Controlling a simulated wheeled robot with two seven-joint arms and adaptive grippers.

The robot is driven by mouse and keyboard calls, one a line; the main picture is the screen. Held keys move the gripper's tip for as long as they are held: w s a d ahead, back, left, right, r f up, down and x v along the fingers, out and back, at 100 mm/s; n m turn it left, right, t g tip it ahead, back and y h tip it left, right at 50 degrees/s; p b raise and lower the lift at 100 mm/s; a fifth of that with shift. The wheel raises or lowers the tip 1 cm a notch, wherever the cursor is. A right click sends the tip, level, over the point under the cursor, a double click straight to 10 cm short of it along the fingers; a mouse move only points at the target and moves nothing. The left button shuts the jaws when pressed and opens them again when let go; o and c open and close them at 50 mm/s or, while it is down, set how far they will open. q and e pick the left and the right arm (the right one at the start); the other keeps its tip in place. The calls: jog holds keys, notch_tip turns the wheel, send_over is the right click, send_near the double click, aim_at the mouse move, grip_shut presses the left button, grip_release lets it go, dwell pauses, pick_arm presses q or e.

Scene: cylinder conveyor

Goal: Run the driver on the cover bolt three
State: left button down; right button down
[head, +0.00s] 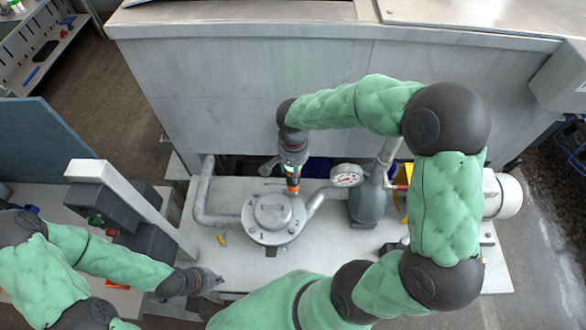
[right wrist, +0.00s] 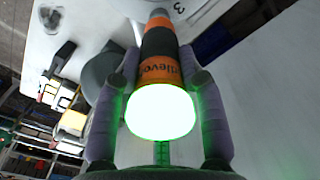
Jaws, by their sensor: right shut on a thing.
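The round metal cover (head: 270,212) sits on the white bench, with a digit on its front rim. My right gripper (head: 291,170) is above its far edge, shut on the orange and black driver (head: 293,185), which points down at that edge. In the right wrist view the driver (right wrist: 160,62) lies between both fingers of the right gripper (right wrist: 160,105), its near end glowing white. A "3" shows on the cover (right wrist: 190,10) beside the driver's far end. The driver's tip and the bolt under it are hidden. My left gripper (head: 208,281) is low, left of the cover; its fingers are unclear.
A pressure gauge (head: 347,176) and a grey pump body (head: 367,205) stand right of the cover. A bent pipe (head: 203,195) is on the left. A small yellow piece (head: 222,239) lies on the bench (head: 330,245). A grey metal wall (head: 230,80) rises behind.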

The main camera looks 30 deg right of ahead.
jog(key=shift+f+b, duration=0.8)
dwell(0.9)
jog(key=shift+f+b, duration=0.1)
jog(key=shift+b, duration=0.2)
dwell(0.6)
jog(key=shift+r+p, duration=1.1)
jog(key=shift+r, duration=0.75)
